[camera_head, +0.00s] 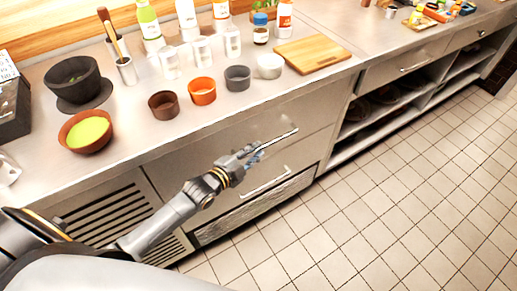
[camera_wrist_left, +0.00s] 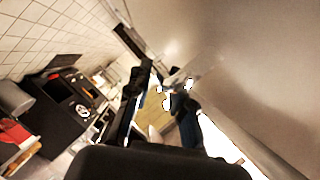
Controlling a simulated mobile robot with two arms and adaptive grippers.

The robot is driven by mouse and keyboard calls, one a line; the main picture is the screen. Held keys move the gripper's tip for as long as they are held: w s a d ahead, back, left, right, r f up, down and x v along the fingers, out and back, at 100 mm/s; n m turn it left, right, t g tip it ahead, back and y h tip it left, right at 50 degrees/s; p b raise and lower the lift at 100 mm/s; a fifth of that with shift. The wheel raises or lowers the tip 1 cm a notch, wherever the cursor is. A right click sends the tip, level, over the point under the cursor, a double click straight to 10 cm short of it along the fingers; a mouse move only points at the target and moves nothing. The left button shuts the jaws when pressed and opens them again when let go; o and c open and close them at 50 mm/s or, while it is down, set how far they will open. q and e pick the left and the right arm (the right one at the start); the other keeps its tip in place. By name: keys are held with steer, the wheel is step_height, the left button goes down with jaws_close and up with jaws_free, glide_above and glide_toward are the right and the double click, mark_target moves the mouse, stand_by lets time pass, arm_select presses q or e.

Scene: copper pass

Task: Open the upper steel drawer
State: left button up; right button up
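The upper steel drawer (camera_head: 225,138) is in the counter front in the head view and looks shut, flush with the cabinet. Its bar handle (camera_head: 279,138) sticks out from the front. My left gripper (camera_head: 254,156) is at the left end of this handle. In the left wrist view the dark fingers of my left gripper (camera_wrist_left: 168,95) stand apart, close to the steel front (camera_wrist_left: 265,70). Bright glare lies between the fingers, and I cannot tell whether they touch the handle. My right gripper is not in view.
A lower drawer handle (camera_head: 265,182) sits below my left gripper. The countertop above holds bowls, cups, bottles and a cutting board (camera_head: 311,55). Open shelves (camera_head: 385,100) are to the right. The tiled floor (camera_head: 400,200) in front is clear.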

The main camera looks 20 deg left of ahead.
arm_select(q)
steer(key=shift+x, duration=1.1)
jaws_close()
steer(key=shift+s, duration=0.1)
